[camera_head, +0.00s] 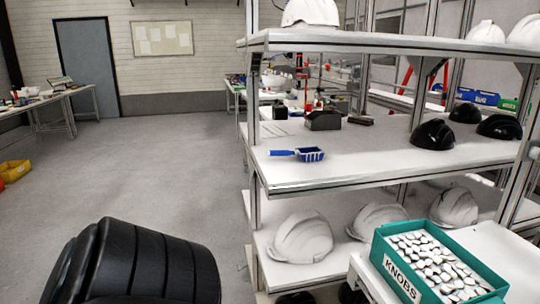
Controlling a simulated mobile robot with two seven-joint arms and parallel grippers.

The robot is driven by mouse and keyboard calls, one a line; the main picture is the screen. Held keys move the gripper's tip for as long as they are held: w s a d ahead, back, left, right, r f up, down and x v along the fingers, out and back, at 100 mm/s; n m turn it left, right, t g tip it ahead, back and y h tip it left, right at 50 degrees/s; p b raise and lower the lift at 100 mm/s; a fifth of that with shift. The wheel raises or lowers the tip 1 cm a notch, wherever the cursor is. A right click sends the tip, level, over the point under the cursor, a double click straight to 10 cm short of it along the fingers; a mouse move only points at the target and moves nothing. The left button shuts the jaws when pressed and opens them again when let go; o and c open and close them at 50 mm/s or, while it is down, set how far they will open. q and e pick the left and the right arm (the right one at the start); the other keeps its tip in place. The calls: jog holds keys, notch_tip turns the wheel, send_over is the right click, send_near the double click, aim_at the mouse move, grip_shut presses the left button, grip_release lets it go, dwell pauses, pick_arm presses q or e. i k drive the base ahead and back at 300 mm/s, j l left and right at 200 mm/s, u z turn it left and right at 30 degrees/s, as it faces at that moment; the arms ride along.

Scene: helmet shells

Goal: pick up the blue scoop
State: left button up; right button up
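The blue scoop (311,154) lies on the middle shelf (300,176) of the rack, near its left front. Its blue handle points left and its open, tray-like end is on the right. Nothing covers it and nothing touches it from the sides. Neither of my grippers shows in the head view, so their states cannot be seen.
Black helmet shells (432,135) stand on the same shelf to the right, with a dark box (323,120) behind the scoop. White shells (302,238) sit below. A teal KNOBS bin (384,251) stands at front right. The upper shelf (380,41) overhangs.

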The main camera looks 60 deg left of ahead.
aim_at(309, 154)
jog(key=u, duration=1.8)
jog(key=i+j+z, duration=0.1)
jog(key=z, duration=0.3)
jog(key=i+j+z, duration=0.15)
jog(key=z, duration=0.25)
jog(key=j+z, duration=0.25)
jog(key=z, duration=0.15)
jog(key=i, duration=0.05)
